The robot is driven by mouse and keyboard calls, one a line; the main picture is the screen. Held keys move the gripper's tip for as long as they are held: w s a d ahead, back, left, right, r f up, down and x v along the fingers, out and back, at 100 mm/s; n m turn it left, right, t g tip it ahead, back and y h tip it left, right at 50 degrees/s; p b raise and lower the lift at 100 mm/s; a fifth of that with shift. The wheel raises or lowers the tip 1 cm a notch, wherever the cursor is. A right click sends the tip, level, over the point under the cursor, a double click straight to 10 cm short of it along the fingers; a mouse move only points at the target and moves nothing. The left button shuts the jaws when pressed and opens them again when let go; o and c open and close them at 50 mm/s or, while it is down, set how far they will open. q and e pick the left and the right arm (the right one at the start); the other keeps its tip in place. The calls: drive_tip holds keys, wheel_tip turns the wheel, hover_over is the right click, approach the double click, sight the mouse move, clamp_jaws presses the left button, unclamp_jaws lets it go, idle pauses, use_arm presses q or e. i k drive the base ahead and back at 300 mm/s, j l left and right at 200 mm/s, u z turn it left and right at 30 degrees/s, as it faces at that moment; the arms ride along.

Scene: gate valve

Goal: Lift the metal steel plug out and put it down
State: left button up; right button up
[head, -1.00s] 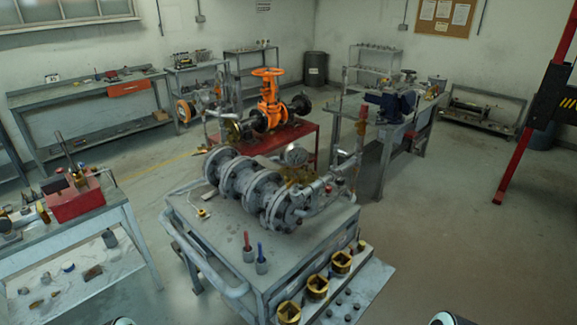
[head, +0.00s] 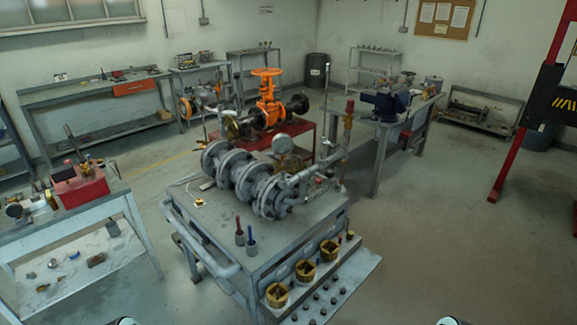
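A grey flanged pipe-and-valve assembly (head: 245,180) lies on top of a metal cart (head: 205,215) in the middle of the head view. Several brass cups (head: 304,271) sit in a row on the cart's lower front ledge, with several small dark plug-like pieces (head: 321,296) in front of them. Two small grey holders, one with a red handle (head: 239,236) and one with a blue handle (head: 251,245), stand on the cart top. I cannot tell which piece is the steel plug. Only rounded parts of my arms show at the bottom edge; neither gripper is in view.
A workbench with a red box (head: 80,187) stands at the left. An orange valve (head: 267,97) stands on a red stand behind the cart. A bench with a blue vise (head: 390,103) is at the back right. The floor (head: 440,240) right of the cart is clear.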

sight(287, 160)
drive_tip(key=i+l+z, duration=1.05)
drive_tip(key=i, duration=0.25)
drive_tip(key=i+l+z, duration=0.2)
drive_tip(key=i+z, duration=0.15)
drive_tip(key=i, duration=0.15)
drive_tip(key=i+u, duration=0.2)
drive_tip(key=i, duration=0.6)
drive_tip(key=i+l+u, duration=0.2)
drive_tip(key=i, duration=0.6)
drive_tip(key=i+u, duration=0.85)
drive_tip(key=i+l+u, duration=0.15)
drive_tip(key=i+u, duration=0.4)
drive_tip(key=u, duration=0.25)
drive_tip(key=i+u, duration=0.1)
drive_tip(key=u, duration=0.3)
drive_tip(key=i+l+u, duration=0.1)
drive_tip(key=u, duration=0.3)
drive_tip(key=i+l+u, duration=0.1)
drive_tip(key=u, duration=0.3)
drive_tip(key=i+l+u, duration=0.2)
drive_tip(key=u, duration=0.2)
drive_tip(key=i+l+u, duration=0.15)
drive_tip(key=u, duration=0.25)
drive_tip(key=i+l+u, duration=0.1)
drive_tip(key=l+u, duration=0.35)
drive_tip(key=i+l+u, duration=0.15)
drive_tip(key=l+u, duration=0.5)
drive_tip(key=l, duration=0.25)
drive_tip(key=i, duration=0.05)
